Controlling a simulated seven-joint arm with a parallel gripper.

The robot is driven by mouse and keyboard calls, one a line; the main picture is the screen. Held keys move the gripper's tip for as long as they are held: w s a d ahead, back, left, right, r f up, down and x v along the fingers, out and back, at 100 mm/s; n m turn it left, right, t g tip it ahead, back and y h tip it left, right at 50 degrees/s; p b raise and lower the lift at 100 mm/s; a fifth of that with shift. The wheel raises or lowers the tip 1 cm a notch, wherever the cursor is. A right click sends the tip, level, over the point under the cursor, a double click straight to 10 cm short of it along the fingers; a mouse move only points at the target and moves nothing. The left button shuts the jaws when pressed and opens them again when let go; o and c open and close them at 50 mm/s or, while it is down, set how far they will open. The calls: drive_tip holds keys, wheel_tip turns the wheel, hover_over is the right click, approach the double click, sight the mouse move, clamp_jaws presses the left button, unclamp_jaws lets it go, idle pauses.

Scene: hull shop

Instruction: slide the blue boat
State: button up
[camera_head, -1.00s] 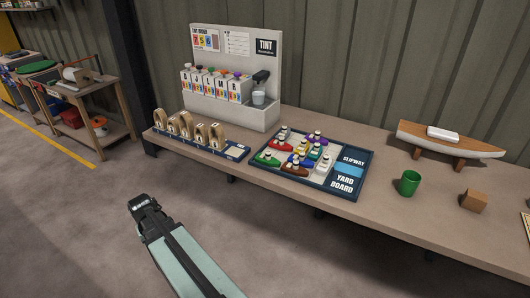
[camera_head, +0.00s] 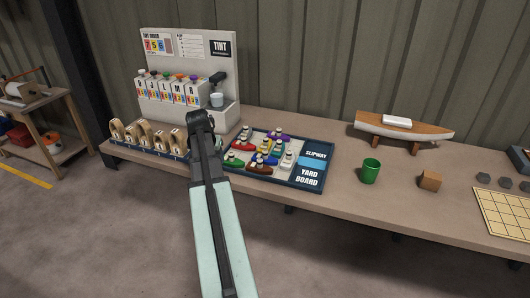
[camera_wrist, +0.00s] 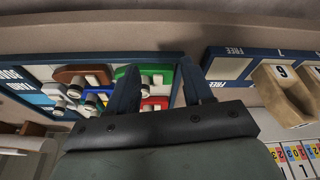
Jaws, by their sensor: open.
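The blue boat (camera_head: 265,158) sits among several small coloured boats on the yard board (camera_head: 312,187). It lies between the brown boat (camera_head: 259,169) and the boats farther back. In the wrist view the blue boat (camera_wrist: 97,101) is left of the fingers and partly hidden by the left finger. My gripper (camera_head: 200,120) is above the bench at the board's left side, apart from the blue boat. Its fingers (camera_wrist: 160,72) are spread and empty, with the green boat (camera_wrist: 158,76) and a red boat (camera_wrist: 155,104) seen between them.
A rack of numbered wooden pieces (camera_head: 145,136) stands left of the board, with the tint station (camera_head: 189,80) behind. Right of the board are a green cup (camera_head: 370,171), a wooden block (camera_head: 430,180), a model hull (camera_head: 404,129) and a gridded board (camera_head: 508,211).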

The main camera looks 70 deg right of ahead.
sight(265, 151)
drive_tip(key=s+d+r+m+g, duration=0.1)
drive_tip(key=s+d+r+m, duration=0.1)
drive_tip(key=s+d+r, duration=0.4)
drive_tip(key=s+d+r+m, duration=0.2)
drive_tip(key=s+d+r, duration=0.15)
drive_tip(key=s, duration=0.45)
drive_tip(key=shift+h, duration=0.4)
drive_tip(key=x, duration=1.4)
drive_tip(key=shift+s+d+f, duration=0.2)
drive_tip(key=shift+d+f, duration=0.05)
drive_tip(key=shift+d, duration=0.1)
drive_tip(key=shift+c, duration=0.4)
clamp_jaws()
